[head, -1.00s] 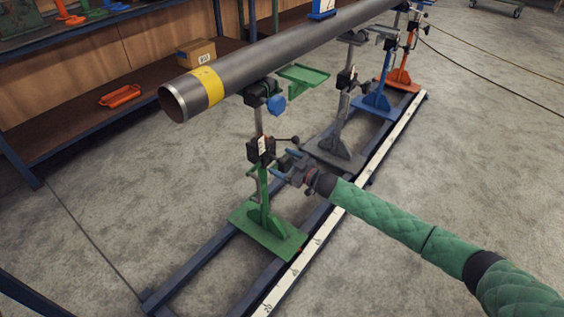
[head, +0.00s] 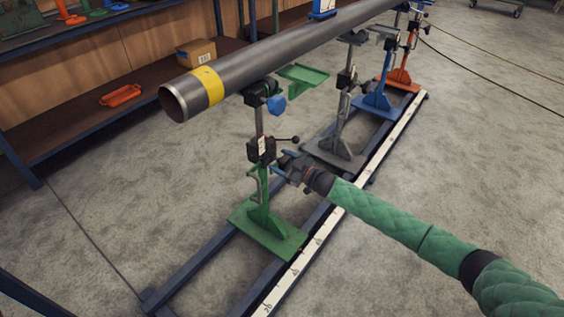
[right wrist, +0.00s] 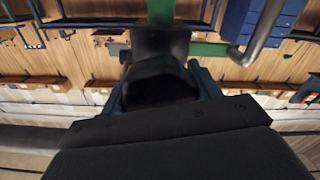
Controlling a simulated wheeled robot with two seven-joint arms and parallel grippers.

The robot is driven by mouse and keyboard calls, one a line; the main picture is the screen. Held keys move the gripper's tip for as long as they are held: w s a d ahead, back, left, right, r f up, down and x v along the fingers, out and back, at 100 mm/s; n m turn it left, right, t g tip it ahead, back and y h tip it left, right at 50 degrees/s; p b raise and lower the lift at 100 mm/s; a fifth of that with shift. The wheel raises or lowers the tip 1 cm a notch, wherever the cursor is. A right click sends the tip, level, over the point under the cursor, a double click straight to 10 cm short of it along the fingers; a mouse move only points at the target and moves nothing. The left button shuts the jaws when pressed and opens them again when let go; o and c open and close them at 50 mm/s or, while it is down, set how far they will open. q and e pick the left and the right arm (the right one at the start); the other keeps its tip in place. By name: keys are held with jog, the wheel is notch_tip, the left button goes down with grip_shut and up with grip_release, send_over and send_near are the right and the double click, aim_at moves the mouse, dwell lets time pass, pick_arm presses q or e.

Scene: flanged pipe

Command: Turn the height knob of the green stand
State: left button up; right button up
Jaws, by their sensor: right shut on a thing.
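The green stand (head: 264,196) stands upright on the floor rails under the near end of the pipe. It has a black height block (head: 262,150) on its post and a lever with a ball end (head: 294,139). My right gripper (head: 281,162) reaches in from the right at the stand's post, just below the block. In the right wrist view, its blue fingers lie on both sides of a black knob (right wrist: 158,82) and are shut on it. The green post shows behind the knob. In the head view, the gripper hides the knob. My left gripper is not in view.
The grey pipe (head: 290,52) with a yellow band runs above the stands. Grey (head: 340,140), blue (head: 376,100) and orange (head: 403,75) stands follow along the rails. A shelf (head: 80,115) with a box (head: 195,53) stands at left.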

aim_at(289, 166)
jog(key=n, duration=0.5)
jog(key=shift+f+n, duration=0.1)
jog(key=shift+n, duration=2.4)
jog(key=shift+s, duration=0.1)
jog(key=o, duration=1)
jog(key=shift+b+v, duration=0.3)
jog(key=shift+v, duration=3.55)
